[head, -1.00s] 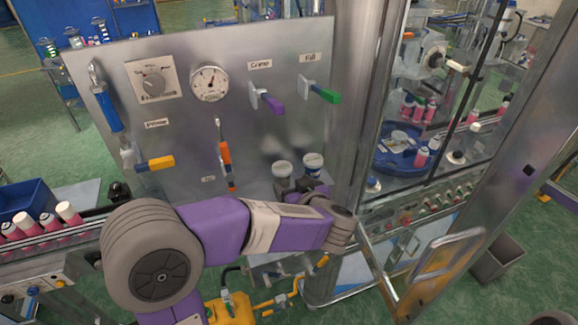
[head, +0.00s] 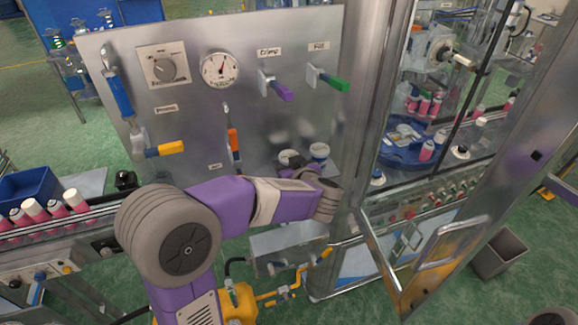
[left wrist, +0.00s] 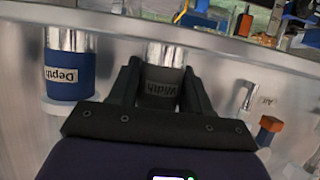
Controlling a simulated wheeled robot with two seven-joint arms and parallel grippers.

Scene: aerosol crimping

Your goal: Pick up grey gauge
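The grey gauge (left wrist: 161,84), marked "Width" and with a shiny metal end, is in the middle of the left wrist view. My left gripper (left wrist: 160,75) has one finger on each side of it, close to its sides. The fingers look open around it; contact cannot be made out. In the head view the gripper (head: 300,168) is at the panel's lower right, and it partly hides the grey gauge (head: 288,156). My right gripper is not in view.
A blue gauge (left wrist: 68,78) marked "Depth" stands close beside the left finger; it also shows in the head view (head: 319,152). The metal panel (head: 200,115) with handles rises behind. A glass-walled machine and its open door frame are at right.

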